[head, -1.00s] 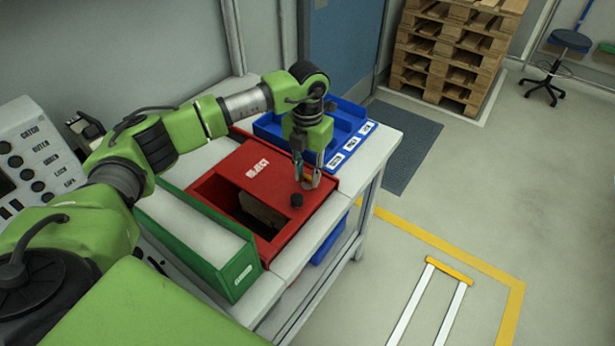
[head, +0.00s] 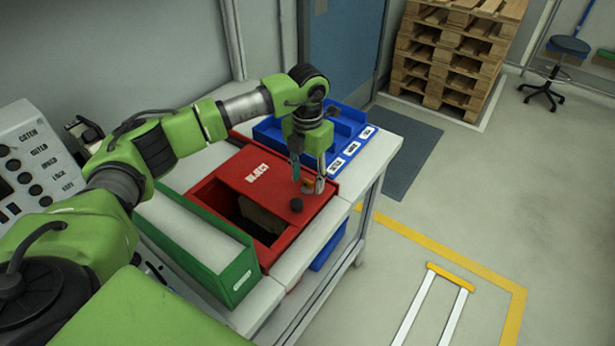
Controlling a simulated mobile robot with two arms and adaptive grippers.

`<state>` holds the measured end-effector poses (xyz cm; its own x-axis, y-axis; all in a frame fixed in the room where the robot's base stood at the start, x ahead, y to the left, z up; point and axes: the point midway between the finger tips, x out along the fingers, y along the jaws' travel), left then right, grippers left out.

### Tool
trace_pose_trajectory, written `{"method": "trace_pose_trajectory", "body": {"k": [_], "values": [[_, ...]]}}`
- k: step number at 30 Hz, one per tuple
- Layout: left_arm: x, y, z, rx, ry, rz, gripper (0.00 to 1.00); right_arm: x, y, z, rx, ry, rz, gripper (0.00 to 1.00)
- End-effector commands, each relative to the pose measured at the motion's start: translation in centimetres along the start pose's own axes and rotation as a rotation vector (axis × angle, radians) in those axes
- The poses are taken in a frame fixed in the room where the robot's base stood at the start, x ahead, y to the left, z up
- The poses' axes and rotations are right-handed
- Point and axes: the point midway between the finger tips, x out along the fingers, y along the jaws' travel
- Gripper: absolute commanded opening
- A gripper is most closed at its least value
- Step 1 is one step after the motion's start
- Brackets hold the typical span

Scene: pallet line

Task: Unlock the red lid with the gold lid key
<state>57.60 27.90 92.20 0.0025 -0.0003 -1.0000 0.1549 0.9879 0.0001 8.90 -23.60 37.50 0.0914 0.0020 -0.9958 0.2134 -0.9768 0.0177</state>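The red lid (head: 262,174) marked "REJECT" covers the far part of a red box (head: 279,250) on the bench. The gold lid key (head: 308,186) is a small gold-orange piece at the lid's right side, low between the fingers of my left gripper (head: 308,183). The fingers point down and stand apart on either side of the key, so the gripper looks open around it. Whether the key sits fully in a lock is too small to tell. My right gripper is not in view.
A green bin (head: 235,277) stands left of the red box, and a blue tray (head: 345,150) with labelled compartments lies behind it. A box-like brown item (head: 262,218) shows in the red box's opening. Stacked pallets (head: 455,55) stand farther back; the right floor is mostly clear.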

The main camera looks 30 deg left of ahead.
Motion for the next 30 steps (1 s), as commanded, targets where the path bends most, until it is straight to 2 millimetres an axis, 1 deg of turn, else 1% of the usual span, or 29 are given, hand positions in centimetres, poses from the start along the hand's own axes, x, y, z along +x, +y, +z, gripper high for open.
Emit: {"method": "trace_pose_trajectory", "body": {"k": [6,8,10,14,21,24,27,30], "values": [[0.0,0.0,-0.1,-0.001,0.002,0.0,0.42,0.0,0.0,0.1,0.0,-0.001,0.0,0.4],[-0.2,0.0,0.0,-0.001,0.001,0.0,0.42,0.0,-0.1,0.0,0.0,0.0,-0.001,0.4],[-0.9,0.0,0.1,-0.001,-0.001,0.0,0.42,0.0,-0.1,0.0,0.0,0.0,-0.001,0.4],[-3.1,0.0,0.1,-0.002,-0.003,0.0,0.42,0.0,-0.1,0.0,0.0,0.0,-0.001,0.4],[-8.3,0.0,0.1,-0.001,-0.003,0.001,0.42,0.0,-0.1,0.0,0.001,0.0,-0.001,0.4],[-10.0,0.0,0.0,0.0,-0.001,0.0,0.42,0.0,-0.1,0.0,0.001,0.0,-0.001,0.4],[-11.1,0.0,0.0,0.0,-0.001,0.0,0.42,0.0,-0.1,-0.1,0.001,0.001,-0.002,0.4],[-11.8,0.0,0.0,-0.001,0.001,0.001,0.42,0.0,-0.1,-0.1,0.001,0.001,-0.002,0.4]]}}
